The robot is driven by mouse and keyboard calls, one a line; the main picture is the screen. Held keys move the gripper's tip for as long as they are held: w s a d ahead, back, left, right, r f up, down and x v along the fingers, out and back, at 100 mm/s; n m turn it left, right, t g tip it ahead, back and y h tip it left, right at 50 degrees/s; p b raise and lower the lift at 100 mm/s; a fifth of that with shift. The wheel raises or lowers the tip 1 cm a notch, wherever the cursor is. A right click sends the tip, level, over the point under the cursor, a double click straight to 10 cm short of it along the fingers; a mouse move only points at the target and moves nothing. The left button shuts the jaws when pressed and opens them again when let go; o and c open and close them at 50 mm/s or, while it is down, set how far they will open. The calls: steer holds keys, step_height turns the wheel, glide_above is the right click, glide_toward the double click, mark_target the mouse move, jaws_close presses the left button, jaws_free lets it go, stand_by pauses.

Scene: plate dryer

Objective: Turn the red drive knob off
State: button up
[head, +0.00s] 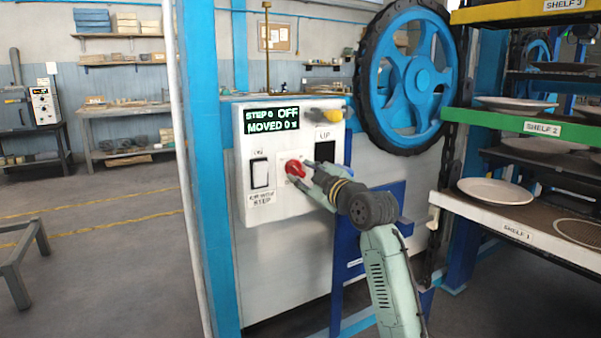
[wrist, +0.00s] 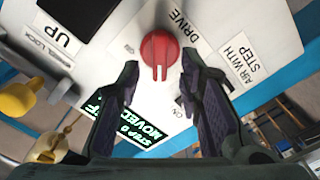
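The red drive knob (head: 295,169) sits on the front of a white control panel (head: 262,150). It also shows in the wrist view (wrist: 160,50), beside the label DRIVE, its raised bar pointing toward the display side. My gripper (head: 307,174) is in front of the panel, close to the knob. In the wrist view my gripper (wrist: 160,68) is open, one finger on each side of the knob, with visible gaps. The green-lit display (head: 272,121) reads STEP 0, OFF, MOVED 0.
A white rocker switch (head: 260,173) is left of the knob. A dark slot under the label UP (head: 325,152) and a yellow handle (head: 325,115) are to its right. A large blue wheel (head: 408,75) and shelves with plates (head: 495,191) stand further right.

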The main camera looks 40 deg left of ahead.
steer(key=v, duration=0.9)
steer(key=shift+d, duration=0.2)
steer(key=shift+s, duration=0.1)
